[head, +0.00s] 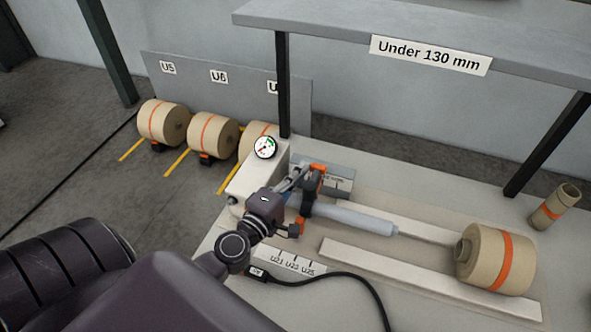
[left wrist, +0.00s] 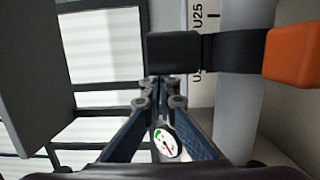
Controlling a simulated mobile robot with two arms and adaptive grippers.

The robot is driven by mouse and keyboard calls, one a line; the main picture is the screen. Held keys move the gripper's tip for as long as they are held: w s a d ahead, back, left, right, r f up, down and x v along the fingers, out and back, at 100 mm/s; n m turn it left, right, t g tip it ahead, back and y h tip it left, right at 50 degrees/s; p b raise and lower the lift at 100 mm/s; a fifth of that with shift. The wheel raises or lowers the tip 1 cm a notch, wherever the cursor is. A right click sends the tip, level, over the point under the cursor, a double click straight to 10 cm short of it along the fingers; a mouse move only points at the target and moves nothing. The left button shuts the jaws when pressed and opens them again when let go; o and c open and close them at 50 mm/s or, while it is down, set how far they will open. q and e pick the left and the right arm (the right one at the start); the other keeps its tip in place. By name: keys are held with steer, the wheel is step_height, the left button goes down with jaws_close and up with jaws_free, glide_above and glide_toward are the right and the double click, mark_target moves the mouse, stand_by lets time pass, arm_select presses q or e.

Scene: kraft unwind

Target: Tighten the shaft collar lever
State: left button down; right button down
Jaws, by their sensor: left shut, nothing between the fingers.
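The shaft (head: 352,219) is a pale grey cylinder lying along the bench. A black collar (head: 307,205) with orange-tipped parts sits around its left end. In the left wrist view a black arm (left wrist: 235,52) runs from a dark block (left wrist: 173,52) to an orange end (left wrist: 292,56). My left gripper (head: 302,172) is at the collar, its fingers shut and empty. In the left wrist view its fingertips (left wrist: 157,84) are just below the dark block; contact is unclear.
A pressure gauge (head: 265,147) stands on a white housing (head: 240,187) behind my wrist. A kraft roll (head: 497,257) is on the thin rod at right, and a small roll (head: 555,206) stands beyond it. A shelf (head: 420,28) on black posts overhangs the bench. A black cable (head: 345,277) lies in front.

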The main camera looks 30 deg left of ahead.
arm_select(q)
steer(key=s, duration=1.2)
steer(key=shift+d, duration=0.25)
